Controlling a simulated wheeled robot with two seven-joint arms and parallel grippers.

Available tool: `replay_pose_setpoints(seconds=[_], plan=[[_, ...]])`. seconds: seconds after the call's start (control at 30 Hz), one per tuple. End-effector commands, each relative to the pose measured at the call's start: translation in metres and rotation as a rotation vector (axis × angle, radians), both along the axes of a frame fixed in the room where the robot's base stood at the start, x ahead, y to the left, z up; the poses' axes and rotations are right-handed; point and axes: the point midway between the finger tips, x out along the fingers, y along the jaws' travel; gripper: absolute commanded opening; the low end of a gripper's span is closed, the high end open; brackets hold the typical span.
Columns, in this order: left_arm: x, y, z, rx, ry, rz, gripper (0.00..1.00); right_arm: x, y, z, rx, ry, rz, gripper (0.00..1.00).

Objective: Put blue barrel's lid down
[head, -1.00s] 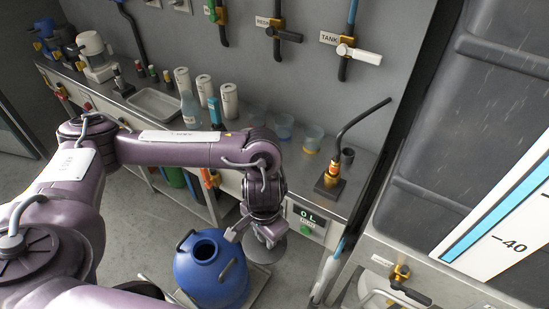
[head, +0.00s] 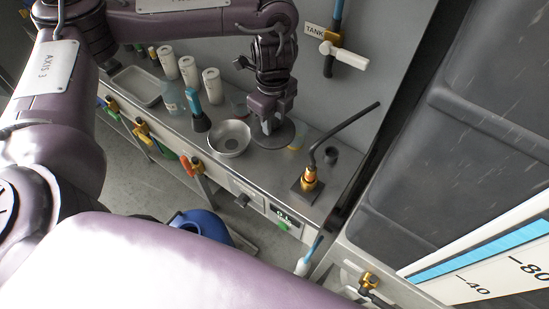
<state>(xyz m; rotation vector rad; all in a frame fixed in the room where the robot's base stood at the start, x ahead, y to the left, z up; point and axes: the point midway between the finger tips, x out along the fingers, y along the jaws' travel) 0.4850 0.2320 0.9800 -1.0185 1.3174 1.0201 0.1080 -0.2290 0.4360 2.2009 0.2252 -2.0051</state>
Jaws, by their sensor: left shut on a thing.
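My left gripper (head: 271,120) points down over the metal counter (head: 258,173) and is shut on the blue barrel's lid (head: 288,138), a grey disc. The lid is just above or on the counter; I cannot tell if it touches. The blue barrel (head: 208,224) stands on the floor below the counter, mostly hidden behind my arm, so its opening is not clear to see. My right gripper is not in view.
A metal funnel-like bowl (head: 229,139) stands close left of the lid. A blue-topped tool (head: 198,112) and several pale cylinders (head: 212,85) stand further left. A brass fitting with a black bent pipe (head: 309,182) stands to the right.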

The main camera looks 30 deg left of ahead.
Motion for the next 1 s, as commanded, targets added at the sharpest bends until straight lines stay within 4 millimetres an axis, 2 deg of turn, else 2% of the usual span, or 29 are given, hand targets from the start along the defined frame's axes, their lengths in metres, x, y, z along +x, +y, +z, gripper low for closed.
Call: replay_pose_setpoints(seconds=[0.03,0.1,0.3,0.4,0.63,0.8,1.0], plan=[[-0.002,0.000,-0.021,-0.002,0.008,0.004,0.07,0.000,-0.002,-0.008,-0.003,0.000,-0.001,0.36],[-0.002,0.000,-0.040,-0.002,0.007,0.003,0.07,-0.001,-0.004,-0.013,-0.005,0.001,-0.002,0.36],[-0.002,0.000,-0.093,-0.002,0.006,0.006,0.07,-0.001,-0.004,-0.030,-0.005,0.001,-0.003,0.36],[-0.001,0.000,-0.112,-0.001,0.003,0.005,0.07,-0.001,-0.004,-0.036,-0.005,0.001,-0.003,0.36],[0.000,0.000,-0.131,-0.001,0.000,0.004,0.07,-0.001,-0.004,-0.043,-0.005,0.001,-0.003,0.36],[-0.001,0.000,-0.157,-0.001,0.002,0.005,0.07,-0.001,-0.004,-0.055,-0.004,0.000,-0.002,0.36],[0.001,0.000,-0.164,-0.001,-0.002,0.004,0.07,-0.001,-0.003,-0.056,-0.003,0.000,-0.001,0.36]])
